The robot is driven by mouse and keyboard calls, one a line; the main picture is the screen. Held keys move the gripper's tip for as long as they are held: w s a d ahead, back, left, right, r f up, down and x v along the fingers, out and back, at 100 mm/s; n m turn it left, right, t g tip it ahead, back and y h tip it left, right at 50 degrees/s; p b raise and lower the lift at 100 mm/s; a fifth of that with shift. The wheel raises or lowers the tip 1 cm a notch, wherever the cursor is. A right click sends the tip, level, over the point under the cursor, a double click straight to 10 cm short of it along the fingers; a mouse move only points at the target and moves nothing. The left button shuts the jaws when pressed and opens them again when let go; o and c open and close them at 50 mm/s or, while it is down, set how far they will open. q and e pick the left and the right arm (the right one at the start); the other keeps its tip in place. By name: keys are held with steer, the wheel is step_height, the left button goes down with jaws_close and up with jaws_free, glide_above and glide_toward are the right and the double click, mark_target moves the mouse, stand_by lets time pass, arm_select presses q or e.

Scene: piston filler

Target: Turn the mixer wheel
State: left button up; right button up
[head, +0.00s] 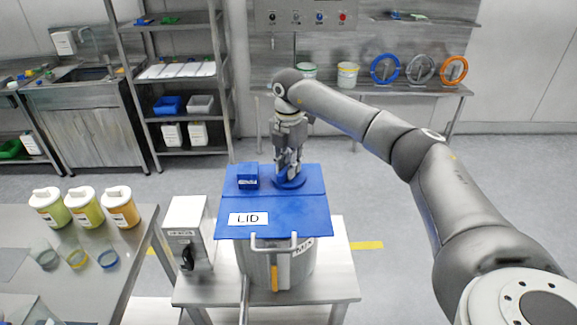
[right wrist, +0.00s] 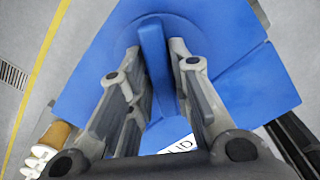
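The mixer wheel (head: 291,183) is a blue round disc on the blue lid (head: 300,215) of a metal mixer vessel (head: 297,268). In the right wrist view a raised blue bar (right wrist: 152,52) stands up across the wheel. My right gripper (head: 288,167) points down over the wheel. In the right wrist view its fingers (right wrist: 154,62) are spread, one on each side of the bar, with a small gap showing on both sides. Part of the wheel is hidden behind the fingers. My left gripper is not in view.
A blue block (head: 247,177) stands on the lid left of the wheel. A grey box with a black knob (head: 187,235) stands left of the vessel. Several lidded jars (head: 85,207) are on the left table. Coloured rings (head: 420,68) hang at the back.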

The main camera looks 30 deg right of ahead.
steer(key=shift+o, duration=1.4)
steer(key=shift+f, duration=0.1)
step_height(320, 180, up, 12)
stand_by(0.5)
